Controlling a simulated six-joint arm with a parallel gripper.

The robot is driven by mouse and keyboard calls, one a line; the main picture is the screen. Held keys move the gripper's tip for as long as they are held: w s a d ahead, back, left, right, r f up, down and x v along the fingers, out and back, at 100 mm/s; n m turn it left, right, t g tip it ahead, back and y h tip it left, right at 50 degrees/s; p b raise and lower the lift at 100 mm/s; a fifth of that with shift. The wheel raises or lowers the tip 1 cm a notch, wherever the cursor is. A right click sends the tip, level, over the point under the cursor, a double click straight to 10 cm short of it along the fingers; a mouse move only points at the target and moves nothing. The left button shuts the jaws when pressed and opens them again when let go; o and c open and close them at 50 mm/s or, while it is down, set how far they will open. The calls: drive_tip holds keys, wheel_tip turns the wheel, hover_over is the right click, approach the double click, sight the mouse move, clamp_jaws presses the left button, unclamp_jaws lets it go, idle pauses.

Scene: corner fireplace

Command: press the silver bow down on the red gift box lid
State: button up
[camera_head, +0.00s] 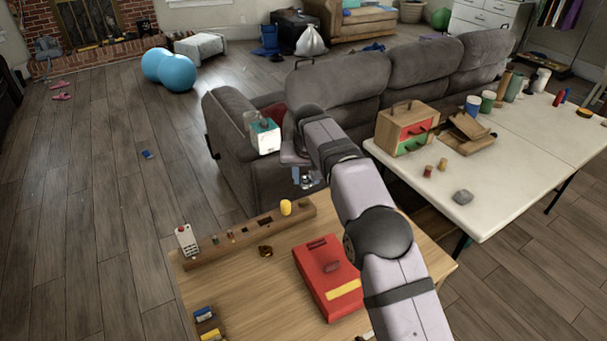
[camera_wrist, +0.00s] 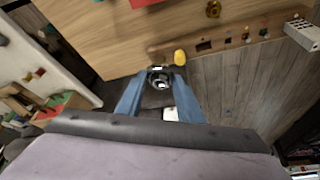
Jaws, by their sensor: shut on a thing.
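My gripper (camera_head: 306,178) has blue fingers and hangs beyond the far edge of the wooden table, near the grey sofa's arm. In the wrist view, my gripper (camera_wrist: 157,84) is shut on a small shiny silver piece, which I take to be the silver bow (camera_wrist: 158,77); it shows small in the head view (camera_head: 307,181). The red box (camera_head: 314,269) lies on the wooden table, well apart from my gripper and nearer the head camera. It has a yellow strip and a darker raised patch on top. Only its edge (camera_wrist: 145,3) shows in the wrist view.
A long wooden rail (camera_head: 240,238) lies along the table's far edge, with a yellow cylinder (camera_head: 286,207) on it. A small brass piece (camera_head: 265,251) lies left of the red box. A white table (camera_head: 500,185) stands to the right.

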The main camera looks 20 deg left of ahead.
drive_tip(key=s+d+p, duration=0.6)
drive_tip(key=d, duration=0.1)
drive_tip(key=s+d+f, duration=0.1)
drive_tip(key=s+f, duration=0.3)
drive_tip(key=f, duration=0.4)
drive_tip(key=shift+s+f, duration=0.2)
drive_tip(key=shift+f, duration=0.1)
drive_tip(key=shift+f, duration=0.1)
drive_tip(key=shift+f+b, duration=3.4)
drive_tip(key=shift+f, duration=0.6)
drive_tip(key=shift+f+b, duration=0.4)
drive_tip(key=shift+f, duration=0.05)
